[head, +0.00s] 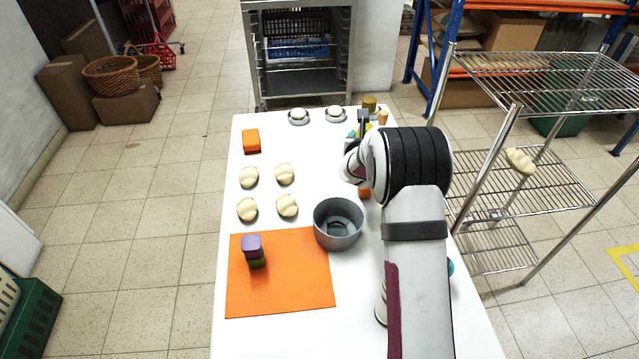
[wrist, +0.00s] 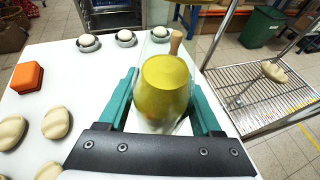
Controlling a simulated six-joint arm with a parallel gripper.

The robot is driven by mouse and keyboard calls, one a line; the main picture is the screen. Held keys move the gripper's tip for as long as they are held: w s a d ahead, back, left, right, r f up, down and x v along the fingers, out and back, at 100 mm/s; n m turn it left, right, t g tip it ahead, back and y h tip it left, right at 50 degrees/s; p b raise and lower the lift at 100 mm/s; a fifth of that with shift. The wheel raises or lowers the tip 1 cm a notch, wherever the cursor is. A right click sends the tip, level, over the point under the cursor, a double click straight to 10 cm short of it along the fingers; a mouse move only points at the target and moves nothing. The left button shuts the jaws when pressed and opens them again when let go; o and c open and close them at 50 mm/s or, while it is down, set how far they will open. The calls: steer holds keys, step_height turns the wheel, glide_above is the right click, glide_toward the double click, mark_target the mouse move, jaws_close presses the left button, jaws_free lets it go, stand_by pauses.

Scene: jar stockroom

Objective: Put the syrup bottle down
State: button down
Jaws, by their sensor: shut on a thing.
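The syrup bottle, with a yellow-gold upper part (wrist: 163,82), sits between the teal fingers of my gripper (wrist: 165,110) in the wrist view. The gripper is shut on it. In the head view its gold top (head: 370,103) shows beyond my wrist, near the far right end of the white table (head: 300,160). My arm hides most of the gripper (head: 362,130) and the bottle's lower part there. The bottle looks roughly upright. I cannot tell whether its base touches the table.
A tan peg-like piece (head: 383,117) shows just beyond the bottle. Pale buns on saucers (head: 298,116) line the far edge. More buns (head: 248,177), an orange block (head: 251,141), a grey pot (head: 338,222) and an orange mat (head: 280,290) with stacked blocks (head: 253,250) lie nearer. A wire rack (head: 530,80) stands right.

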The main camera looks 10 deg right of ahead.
steer(key=w+a+f, duration=0.2)
steer(key=a+f, duration=0.1)
steer(key=w+a+f, duration=0.2)
steer(key=a+f, duration=0.1)
steer(key=w+a+f, duration=0.2)
steer(key=a+f, duration=0.2)
steer(key=shift+w+a+f, duration=0.1)
steer(key=shift+w, duration=0.05)
steer(key=shift+f, duration=0.4)
steer(key=shift+f, duration=0.1)
steer(key=shift+c, duration=0.3)
jaws_free()
